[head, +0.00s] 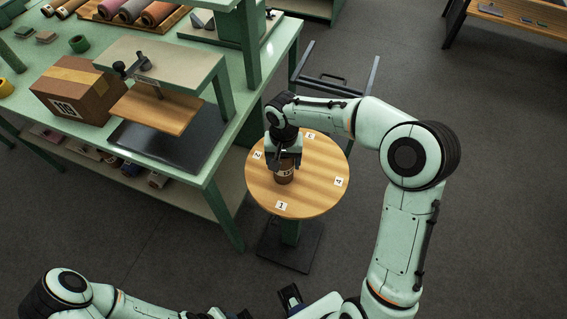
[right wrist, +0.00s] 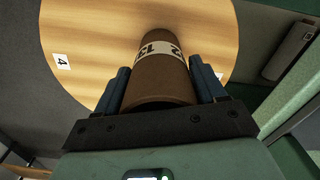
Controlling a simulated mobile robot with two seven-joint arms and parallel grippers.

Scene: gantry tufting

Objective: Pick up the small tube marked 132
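The small brown tube (head: 284,174) with a white label stands upright on the round wooden table top (head: 318,200). Its label reads 132 in the right wrist view (right wrist: 160,85). My right gripper (head: 284,156) is over the tube, pointing down, with one finger on each side of its upper part. In the right wrist view the fingers lie very close along the tube's sides; I cannot tell whether both press on it. My left gripper (head: 290,298) shows only in part at the bottom edge, apart from the table.
Number cards, such as 1 (head: 281,205) and 4 (head: 338,182), lie around the table's rim. A green workbench (head: 215,160) stands close on the left, with a cardboard box (head: 78,90) and a press stand (head: 165,65). Grey floor is open at the right.

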